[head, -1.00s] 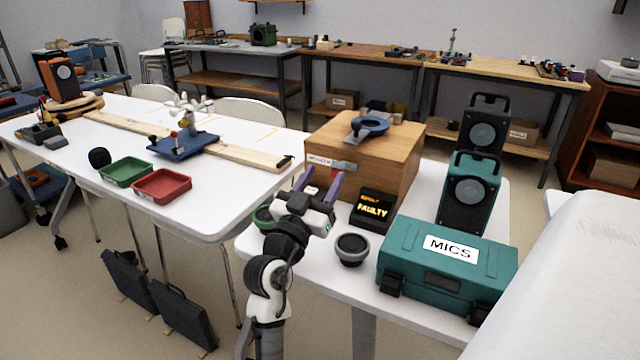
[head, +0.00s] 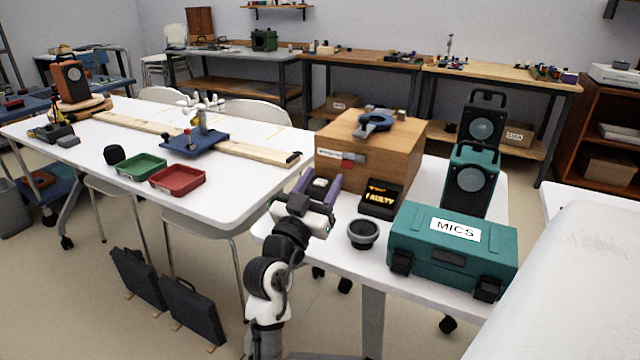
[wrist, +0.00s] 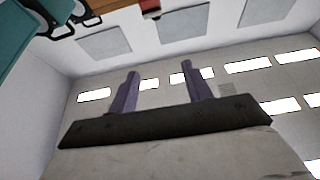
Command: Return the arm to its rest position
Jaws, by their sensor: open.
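My arm rises from the bottom of the head view in front of the near table. My gripper (head: 318,184) is at its top, with two purple fingers spread apart. A small dark item shows between the fingers in the head view; I cannot tell its depth. In the wrist view the gripper (wrist: 160,72) points up at the ceiling lights, with nothing held between the fingers.
Red (head: 177,179) and green (head: 142,167) trays lie on the left table. Floor at lower left holds dark cases (head: 192,310).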

